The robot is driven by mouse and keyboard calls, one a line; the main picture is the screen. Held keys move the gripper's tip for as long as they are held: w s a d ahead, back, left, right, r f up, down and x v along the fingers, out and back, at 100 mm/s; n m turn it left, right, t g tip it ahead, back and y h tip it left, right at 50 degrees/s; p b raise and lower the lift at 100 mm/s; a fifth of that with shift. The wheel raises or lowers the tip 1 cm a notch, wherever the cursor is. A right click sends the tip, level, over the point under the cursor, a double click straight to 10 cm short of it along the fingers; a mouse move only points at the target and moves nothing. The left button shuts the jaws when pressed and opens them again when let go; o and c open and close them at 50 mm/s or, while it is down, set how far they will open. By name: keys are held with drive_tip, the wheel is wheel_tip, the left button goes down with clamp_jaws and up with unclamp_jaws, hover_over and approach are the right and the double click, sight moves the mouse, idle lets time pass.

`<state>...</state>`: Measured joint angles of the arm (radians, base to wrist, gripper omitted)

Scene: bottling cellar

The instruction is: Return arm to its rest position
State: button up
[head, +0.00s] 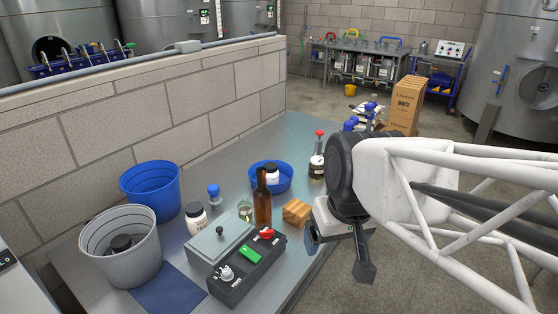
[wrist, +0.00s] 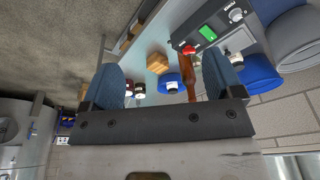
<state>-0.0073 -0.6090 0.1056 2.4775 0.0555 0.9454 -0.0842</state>
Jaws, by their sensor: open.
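My arm reaches in from the right of the head view, its wrist beside the right edge of the metal bench (head: 215,165). My gripper (wrist: 162,78) shows in the wrist view with its two blue-padded fingers wide apart and nothing between them in its hold. In the head view the gripper is partly hidden by my wrist. The brown bottle (head: 263,203) stands upright on the bench, apart from the gripper. The bottle also shows in the wrist view (wrist: 189,82), beyond the fingers.
A wooden block (head: 297,212), a blue bowl (head: 285,180) and a control box (head: 246,268) are on the bench. A grey bucket (head: 122,258) and blue bucket (head: 150,195) stand at left by the block wall (head: 150,115). Cardboard boxes (head: 404,105) stand behind my arm. Open floor lies beyond.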

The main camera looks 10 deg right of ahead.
drive_tip(key=shift+s+d+f+m+h, duration=0.25)
drive_tip(key=shift+s+d, duration=0.1)
drive_tip(key=shift+s, duration=0.25)
drive_tip(key=shift+s+d+f+m+h, duration=0.15)
drive_tip(key=shift+s+d+f+m, duration=0.15)
drive_tip(key=shift+s, duration=0.3)
